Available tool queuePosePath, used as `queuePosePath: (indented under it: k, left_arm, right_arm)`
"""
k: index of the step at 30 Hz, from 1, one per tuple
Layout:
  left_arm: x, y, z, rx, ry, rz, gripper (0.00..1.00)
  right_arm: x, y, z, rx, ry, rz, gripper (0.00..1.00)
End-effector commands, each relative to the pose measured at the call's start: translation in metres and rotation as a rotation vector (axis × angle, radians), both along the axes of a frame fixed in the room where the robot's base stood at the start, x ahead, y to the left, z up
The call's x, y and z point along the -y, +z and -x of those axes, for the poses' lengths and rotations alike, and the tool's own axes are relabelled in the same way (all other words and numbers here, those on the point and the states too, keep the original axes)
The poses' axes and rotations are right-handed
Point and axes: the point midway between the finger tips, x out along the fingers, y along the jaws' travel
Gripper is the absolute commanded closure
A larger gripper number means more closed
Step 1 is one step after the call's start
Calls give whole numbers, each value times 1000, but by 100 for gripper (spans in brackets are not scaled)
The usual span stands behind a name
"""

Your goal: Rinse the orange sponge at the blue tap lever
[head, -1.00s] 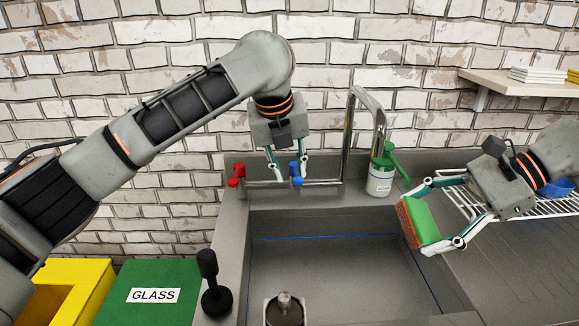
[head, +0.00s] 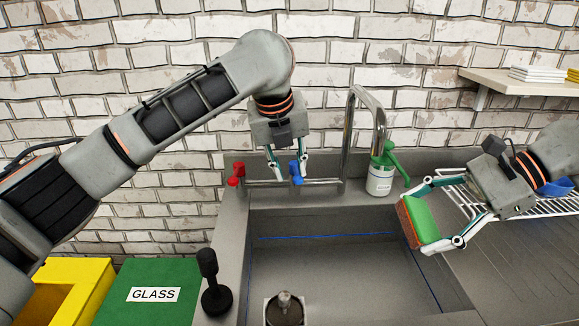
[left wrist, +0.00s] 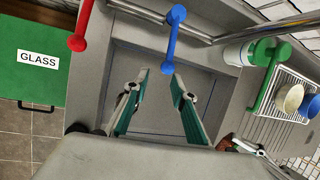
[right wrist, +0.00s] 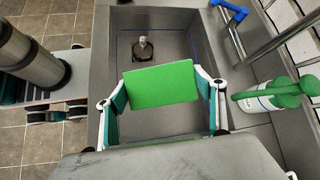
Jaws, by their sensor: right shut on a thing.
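The sponge (head: 421,219) is a block with a green side and an orange-brown side. My right gripper (head: 428,217) is shut on it and holds it over the right edge of the sink basin, right of the spout. The right wrist view shows the sponge's green face (right wrist: 162,87) between both fingers. The blue tap lever (head: 297,173) is on the tap bar behind the basin. My left gripper (head: 287,176) points down at it with fingers apart. In the left wrist view the blue lever (left wrist: 171,40) has its lower end near the gap between the open fingertips; contact is unclear.
The red lever (head: 237,173) is left of the blue one. The metal spout (head: 368,100) rises behind the basin (head: 340,265). A soap bottle (head: 380,178) stands right of it. A dish rack (head: 540,207) lies right. Green GLASS bin (head: 150,270) and yellow bin (head: 85,270) are left.

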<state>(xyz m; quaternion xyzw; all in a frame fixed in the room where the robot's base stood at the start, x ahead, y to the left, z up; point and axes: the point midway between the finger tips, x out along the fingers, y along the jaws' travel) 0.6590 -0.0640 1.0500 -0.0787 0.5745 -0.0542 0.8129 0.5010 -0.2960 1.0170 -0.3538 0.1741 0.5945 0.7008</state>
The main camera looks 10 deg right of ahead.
Motion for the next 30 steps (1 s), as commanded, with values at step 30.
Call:
queuePosePath:
  k: [30]
  left_arm:
    - [0,-24,-2,-21,0,-1,74]
  right_arm:
    - [40,40,30,0,0,0,51]
